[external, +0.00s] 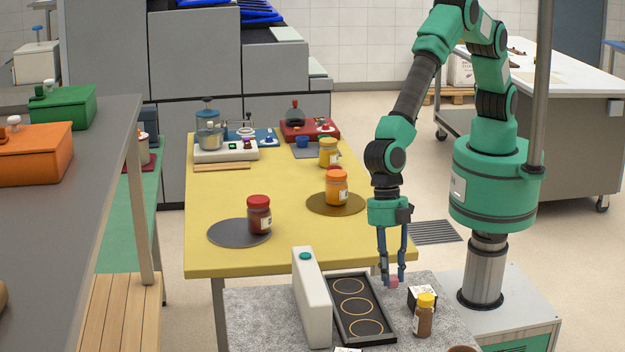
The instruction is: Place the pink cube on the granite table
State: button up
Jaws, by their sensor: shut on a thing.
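My gripper (391,277) points straight down and is shut on the small pink cube (393,282). The cube shows between and just below the fingertips. The granite table (257,320) is the grey speckled surface at the bottom of the picture. The cube appears over its far right part, behind a small black-and-white box. I cannot tell whether the cube touches the table or hangs a little above it.
On the granite table are a white upright box (311,300), a black tray with ring outlines (377,322), a black-and-white box (420,292) and a yellow-capped bottle (425,315). Behind stands a yellow table (290,255) with jars on round mats.

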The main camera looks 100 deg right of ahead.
jog(key=shift+f, duration=0.75)
jog(key=shift+f, duration=0.15)
jog(key=o, duration=0.9)
jog(key=shift+c, duration=0.2)
jog(key=p+v, duration=0.1)
jog(key=v, duration=1.1)
jog(key=shift+p, duration=0.3)
